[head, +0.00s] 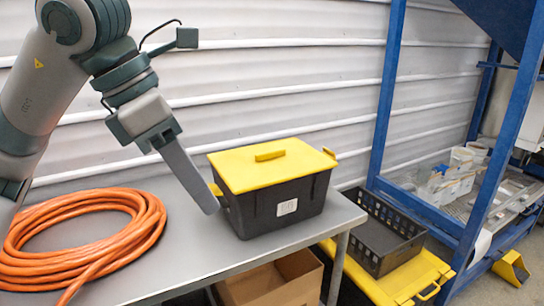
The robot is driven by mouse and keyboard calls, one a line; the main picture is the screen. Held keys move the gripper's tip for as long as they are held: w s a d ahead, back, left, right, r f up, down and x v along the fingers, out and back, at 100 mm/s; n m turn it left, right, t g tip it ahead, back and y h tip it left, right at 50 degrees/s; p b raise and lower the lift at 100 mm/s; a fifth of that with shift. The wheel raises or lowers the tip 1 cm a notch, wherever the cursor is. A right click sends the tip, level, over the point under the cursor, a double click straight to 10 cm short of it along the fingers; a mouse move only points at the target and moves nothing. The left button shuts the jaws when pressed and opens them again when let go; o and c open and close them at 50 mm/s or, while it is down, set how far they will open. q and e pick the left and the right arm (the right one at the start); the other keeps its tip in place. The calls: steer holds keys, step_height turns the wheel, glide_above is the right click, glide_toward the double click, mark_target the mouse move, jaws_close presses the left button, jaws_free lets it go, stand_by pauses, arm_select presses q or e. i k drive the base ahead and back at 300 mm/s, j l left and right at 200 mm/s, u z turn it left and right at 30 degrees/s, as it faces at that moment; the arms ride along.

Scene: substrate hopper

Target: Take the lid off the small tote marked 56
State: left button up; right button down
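The small dark tote (255,208) stands upright on the grey table near its right edge. A white label (287,207) on its front bears dark marks too blurred to read surely. Its yellow lid (240,172) lies flat on top, with a raised yellow handle (270,155) in the middle. Yellow tabs show at the tote's left (215,189) and right (329,153) ends. My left gripper (211,209) points down right beside the tote's left end, its tip low near the left tab. It shows edge-on as one finger, so its opening and any contact are unclear. My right gripper is out of view.
A coiled orange hose (85,225) covers the table's left part; the grey table top (200,258) is bare in front. A cardboard box (275,284) is below. At right are a black crate (372,246) on a yellow lid (415,275) and a blue frame (385,100).

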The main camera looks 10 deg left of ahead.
mark_target(244, 169)
steer(key=i, duration=1.5)
